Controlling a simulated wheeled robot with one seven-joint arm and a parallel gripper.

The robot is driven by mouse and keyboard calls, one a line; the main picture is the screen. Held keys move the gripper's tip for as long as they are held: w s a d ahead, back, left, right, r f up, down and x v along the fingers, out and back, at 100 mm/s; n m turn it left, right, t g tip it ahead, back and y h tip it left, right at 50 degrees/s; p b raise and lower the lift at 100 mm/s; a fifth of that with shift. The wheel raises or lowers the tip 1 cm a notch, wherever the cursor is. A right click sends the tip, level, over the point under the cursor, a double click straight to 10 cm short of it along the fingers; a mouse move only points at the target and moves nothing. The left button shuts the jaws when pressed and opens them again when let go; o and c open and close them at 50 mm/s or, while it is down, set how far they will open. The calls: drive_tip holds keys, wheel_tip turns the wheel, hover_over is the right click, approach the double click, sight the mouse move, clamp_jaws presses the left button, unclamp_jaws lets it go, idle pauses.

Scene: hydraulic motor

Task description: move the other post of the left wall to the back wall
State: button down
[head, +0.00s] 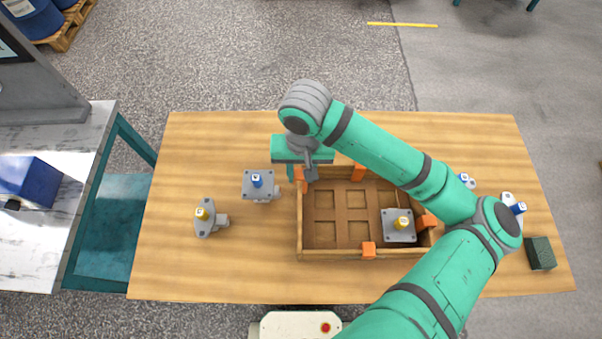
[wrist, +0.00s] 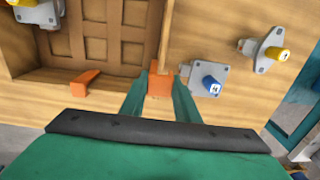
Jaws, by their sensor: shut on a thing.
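The wooden tray (head: 300,235) has low walls and square recesses in its floor. My gripper (head: 305,172) is at the tray's back left corner, shut on an orange post (head: 300,183). In the wrist view that post (wrist: 160,83) is between the green fingers, at the back end of the left wall (wrist: 167,35); whether it still touches the wall I cannot tell. Another orange post (head: 358,173) is on the back wall and also shows in the wrist view (wrist: 85,82). No other orange post shows on the left wall.
Orange posts are on the front wall (head: 369,249) and right wall (head: 428,221). A yellow-capped plate (head: 399,236) lies in the tray. Blue-capped (head: 257,188) and yellow-capped (head: 205,218) parts lie left of it. A dark green block (head: 540,253) is at right. The table behind the tray looks clear.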

drive_tip(key=shift+r, duration=2.2)
drive_tip(key=w+d+m, duration=0.4)
drive_tip(key=d+m, duration=0.5)
drive_tip(key=d, duration=0.4)
drive_tip(key=w+d+m, duration=0.3)
drive_tip(key=d+m, duration=0.6)
drive_tip(key=d, duration=0.5)
drive_tip(key=shift+a+f, duration=0.15)
drive_tip(key=shift+f, duration=1.1)
drive_tip(key=shift+a+f, duration=0.1)
drive_tip(key=shift+f, duration=1.1)
drive_tip(key=shift+d+f, duration=0.1)
drive_tip(key=shift+f, duration=3.1)
